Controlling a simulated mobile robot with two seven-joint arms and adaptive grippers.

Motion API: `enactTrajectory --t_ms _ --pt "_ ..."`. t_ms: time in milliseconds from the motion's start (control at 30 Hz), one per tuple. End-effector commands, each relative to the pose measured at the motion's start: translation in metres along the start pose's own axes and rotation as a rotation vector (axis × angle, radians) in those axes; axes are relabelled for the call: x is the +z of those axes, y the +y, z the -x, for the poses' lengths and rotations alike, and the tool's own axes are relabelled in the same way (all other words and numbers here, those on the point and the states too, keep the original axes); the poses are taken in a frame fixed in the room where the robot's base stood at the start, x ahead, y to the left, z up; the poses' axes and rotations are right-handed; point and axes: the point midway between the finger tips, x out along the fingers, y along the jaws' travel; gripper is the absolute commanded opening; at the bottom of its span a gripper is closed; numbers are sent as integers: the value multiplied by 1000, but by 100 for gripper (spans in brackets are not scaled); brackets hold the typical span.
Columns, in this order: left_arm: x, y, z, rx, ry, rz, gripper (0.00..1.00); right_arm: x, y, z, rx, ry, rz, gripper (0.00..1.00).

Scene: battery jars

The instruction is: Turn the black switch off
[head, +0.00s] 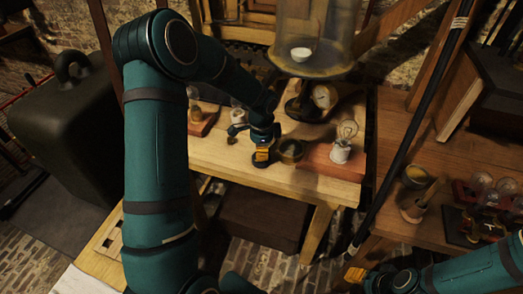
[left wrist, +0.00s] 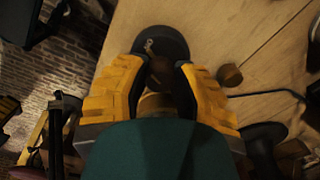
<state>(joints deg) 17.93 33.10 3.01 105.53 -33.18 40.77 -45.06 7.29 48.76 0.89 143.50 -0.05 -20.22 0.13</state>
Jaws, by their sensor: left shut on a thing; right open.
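The black switch (left wrist: 174,38) shows in the left wrist view as a round black base on the pale wooden table, with a small metal part on top. My left gripper (left wrist: 158,72) is over it, its yellow-padded fingers on either side of a dark upright part that they are shut on. This looks like the switch's handle, but the fingers hide most of it. In the head view my left gripper (head: 262,153) points down at the table's front edge, and a dark base shows under it. My right gripper (head: 356,275) is open and empty, low at the right, away from the table.
A bulb on a white socket (head: 340,151) stands on a red-brown board to the right. A glass jar (head: 312,30) and a gauge (head: 322,97) stand behind. A small brown knob (left wrist: 229,75) is near the switch.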

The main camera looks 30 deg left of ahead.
Motion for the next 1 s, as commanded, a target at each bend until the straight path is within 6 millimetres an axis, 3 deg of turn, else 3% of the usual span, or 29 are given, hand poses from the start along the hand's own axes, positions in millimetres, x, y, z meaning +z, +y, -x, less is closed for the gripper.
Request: enactTrajectory --t_ms 1000 --pt "-1 0 1 -1 1 946 0 0 1 -2 0 2 0 47"
